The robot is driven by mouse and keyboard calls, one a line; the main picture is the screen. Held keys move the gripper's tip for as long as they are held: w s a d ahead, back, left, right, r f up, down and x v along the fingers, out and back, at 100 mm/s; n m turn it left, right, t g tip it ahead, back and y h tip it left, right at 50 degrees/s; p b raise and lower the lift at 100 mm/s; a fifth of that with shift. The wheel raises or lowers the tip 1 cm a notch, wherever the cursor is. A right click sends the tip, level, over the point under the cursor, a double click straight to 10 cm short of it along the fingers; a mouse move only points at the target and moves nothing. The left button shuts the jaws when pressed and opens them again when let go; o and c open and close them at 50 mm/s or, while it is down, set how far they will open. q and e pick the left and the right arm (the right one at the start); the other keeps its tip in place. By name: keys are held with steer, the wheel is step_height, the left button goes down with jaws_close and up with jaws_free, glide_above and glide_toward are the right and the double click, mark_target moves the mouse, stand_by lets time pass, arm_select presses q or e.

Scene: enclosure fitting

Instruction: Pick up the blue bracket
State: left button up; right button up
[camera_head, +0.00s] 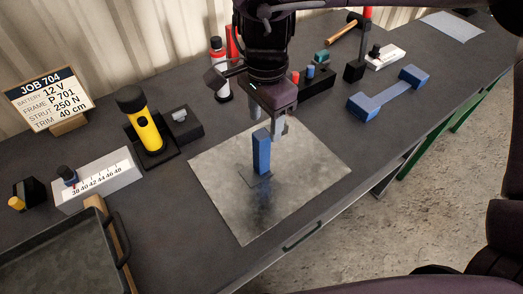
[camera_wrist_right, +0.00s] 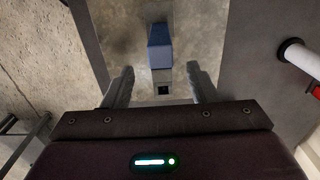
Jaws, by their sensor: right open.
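The blue bracket (camera_head: 262,155) stands upright on a grey metal sheet (camera_head: 215,185), with a flat foot at its base. In the right wrist view the blue bracket (camera_wrist_right: 159,48) shows ahead, between the lines of the two fingers, and a small dark square shows on its foot. My right gripper (camera_head: 267,121) is open and empty, pointing down just above and behind the bracket's top. Its fingers (camera_wrist_right: 160,72) are spread in the wrist view, apart from the bracket as far as I can tell. My left gripper is out of view.
A yellow flashlight (camera_head: 149,128) stands in a dark holder at left, near a scale block (camera_head: 105,180) and a tray (camera_head: 60,250). A blue two-ended piece (camera_head: 388,94) lies at right. A red-and-white bottle (camera_head: 218,75) stands behind. The sheet around the bracket is clear.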

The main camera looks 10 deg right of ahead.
mark_target(262, 134)
steer(key=f, duration=0.5)
steer(key=shift+a+p, duration=0.3)
steer(key=shift+p, duration=0.1)
jaws_close()
